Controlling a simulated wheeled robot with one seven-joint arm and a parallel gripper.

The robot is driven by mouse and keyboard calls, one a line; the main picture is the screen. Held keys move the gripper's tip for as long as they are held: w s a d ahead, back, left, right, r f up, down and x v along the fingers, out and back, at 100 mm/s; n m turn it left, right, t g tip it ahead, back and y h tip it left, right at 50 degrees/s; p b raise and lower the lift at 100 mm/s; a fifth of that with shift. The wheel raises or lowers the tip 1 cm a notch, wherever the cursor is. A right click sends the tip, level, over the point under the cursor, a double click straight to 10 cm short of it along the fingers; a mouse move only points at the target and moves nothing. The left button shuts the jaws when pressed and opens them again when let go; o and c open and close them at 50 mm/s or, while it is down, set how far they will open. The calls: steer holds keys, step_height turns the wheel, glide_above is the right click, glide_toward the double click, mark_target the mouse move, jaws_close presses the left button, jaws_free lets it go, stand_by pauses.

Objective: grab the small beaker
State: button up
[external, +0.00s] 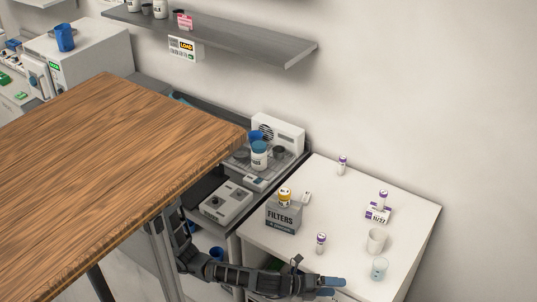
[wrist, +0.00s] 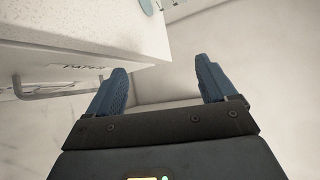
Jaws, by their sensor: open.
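A small clear beaker (external: 379,268) with a pale bluish look stands upright near the front right of the white cabinet top (external: 345,262). My gripper (external: 343,287) is at the cabinet's front edge, left of the beaker and apart from it. Its blue fingers are spread and empty. In the wrist view my gripper (wrist: 160,65) points past the cabinet's edge, with nothing between the fingers. A pale blue round thing (wrist: 147,6) is cut off at the top of that view; it may be the beaker.
A white cup (external: 376,241) stands just behind the beaker. Purple-capped vials, a small box (external: 378,212) and a grey FILTERS box (external: 284,217) stand on the same top. A wooden table (external: 110,180) is left.

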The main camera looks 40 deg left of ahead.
steer(key=w+d+r+m+t+h+b, duration=0.1)
steer(key=w+d+r+m, duration=0.25)
steer(key=w+m, duration=0.3)
steer(key=w+d+r+m+t+h+b, duration=0.1)
steer(key=w+d+r+m, duration=0.1)
steer(key=w+r+m, duration=0.4)
steer(key=m+b, duration=0.2)
glide_toward(386, 266)
steer(key=x, duration=0.3)
steer(key=shift+d+n, duration=0.1)
steer(key=shift+n, duration=0.15)
steer(key=shift+b+x, duration=0.4)
steer(key=shift+x, duration=2.9)
steer(key=shift+w, duration=0.1)
steer(key=c, duration=1)
steer(key=shift+c, duration=0.2)
